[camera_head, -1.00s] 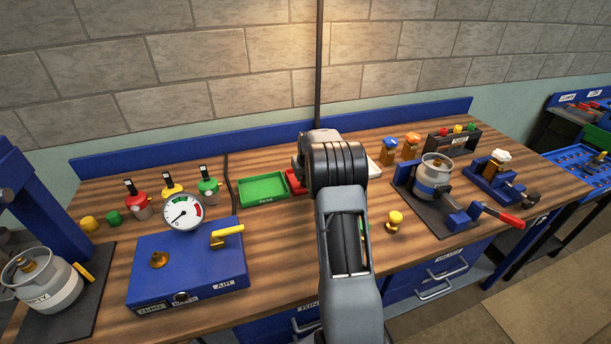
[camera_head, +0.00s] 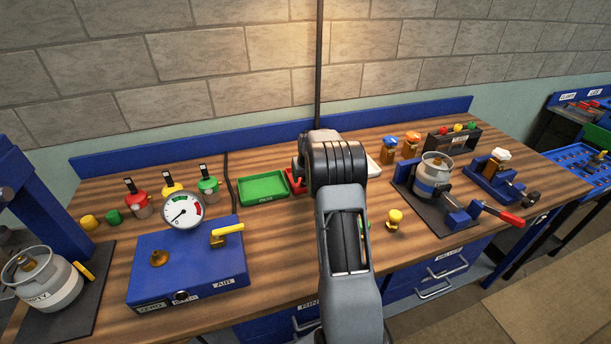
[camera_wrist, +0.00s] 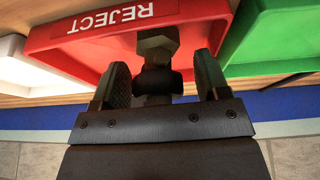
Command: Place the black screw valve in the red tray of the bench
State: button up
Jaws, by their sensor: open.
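The black screw valve (camera_wrist: 157,84) shows in the wrist view between the two fingers of my gripper (camera_wrist: 161,64). It has a dark hex-shaped end and a rounded black middle. My gripper is open, with a gap on each side of the valve. The valve lies within the outline of the red tray (camera_wrist: 85,52), marked REJECT; I cannot tell whether it rests on the tray floor. In the head view only a sliver of the red tray (camera_head: 296,180) shows left of my arm, which hides the valve and the fingers.
A green tray (camera_head: 263,187) adjoins the red one on the left, and a white tray (camera_head: 374,168) shows on the right. A blue box with a gauge (camera_head: 190,265) and a gas cylinder in a dark fixture (camera_head: 433,177) flank my arm on the wooden bench.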

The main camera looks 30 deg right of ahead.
jog(key=b+v, duration=0.1)
jog(key=v, duration=1)
jog(key=s+a+r, duration=0.4)
jog(key=a, duration=0.3)
jog(key=s+a+n, duration=0.1)
jog(key=s+a, duration=0.8)
jog(key=s, duration=0.2)
jog(key=s+a+f+n+y, duration=0.1)
jog(key=s+a, duration=0.8)
jog(key=s, duration=0.2)
jog(key=shift+s+f+n, duration=0.15)
jog(key=shift+f+n, duration=0.15)
jog(key=shift+n, duration=0.1)
